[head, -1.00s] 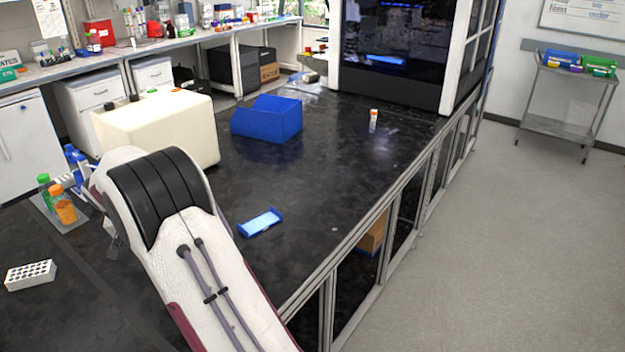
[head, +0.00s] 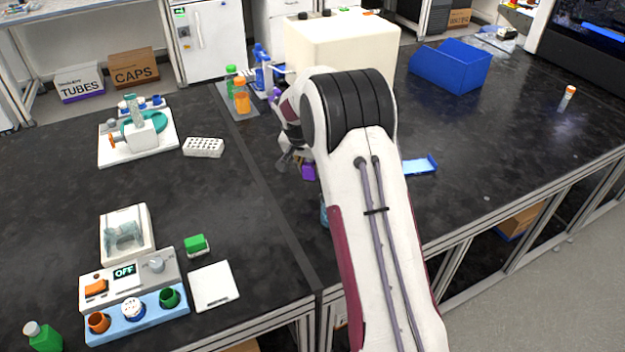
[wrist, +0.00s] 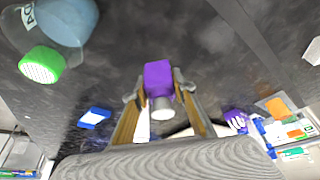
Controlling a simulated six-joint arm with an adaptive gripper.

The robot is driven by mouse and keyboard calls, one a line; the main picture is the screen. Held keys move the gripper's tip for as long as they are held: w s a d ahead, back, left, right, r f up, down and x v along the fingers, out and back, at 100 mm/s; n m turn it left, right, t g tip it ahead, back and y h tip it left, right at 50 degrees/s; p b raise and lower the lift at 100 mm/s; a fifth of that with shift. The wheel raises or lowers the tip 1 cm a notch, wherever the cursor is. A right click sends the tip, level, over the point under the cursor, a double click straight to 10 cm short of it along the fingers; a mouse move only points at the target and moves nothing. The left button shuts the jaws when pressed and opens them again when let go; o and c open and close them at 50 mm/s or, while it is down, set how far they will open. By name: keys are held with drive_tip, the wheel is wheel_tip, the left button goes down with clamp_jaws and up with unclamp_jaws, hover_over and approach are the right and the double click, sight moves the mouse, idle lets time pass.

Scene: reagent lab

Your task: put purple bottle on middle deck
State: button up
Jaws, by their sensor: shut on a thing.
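The purple bottle (wrist: 158,78) has a pale cap end facing the wrist camera. My gripper (wrist: 160,98) is shut on it, with one finger on each side. In the head view the bottle (head: 308,172) shows as a small purple patch beside my arm, above the dark bench. My gripper (head: 293,158) is partly hidden there by my arm. I cannot tell which surface is the middle deck.
A green-capped flask with blue contents (wrist: 68,25) is close by at upper left in the wrist view. A grey mat (head: 250,113) holds green and orange bottles. A white perforated rack (head: 203,147), blue tray (head: 420,166) and control box (head: 130,284) stand on the bench.

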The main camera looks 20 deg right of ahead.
sight(310, 190)
drive_tip(key=shift+f, duration=0.7)
drive_tip(key=shift+f, duration=1.85)
drive_tip(key=shift+f, duration=0.15)
drive_tip(key=o, duration=1.2)
drive_tip(key=v, duration=1)
drive_tip(key=shift+r, duration=0.4)
drive_tip(key=shift+v, duration=0.8)
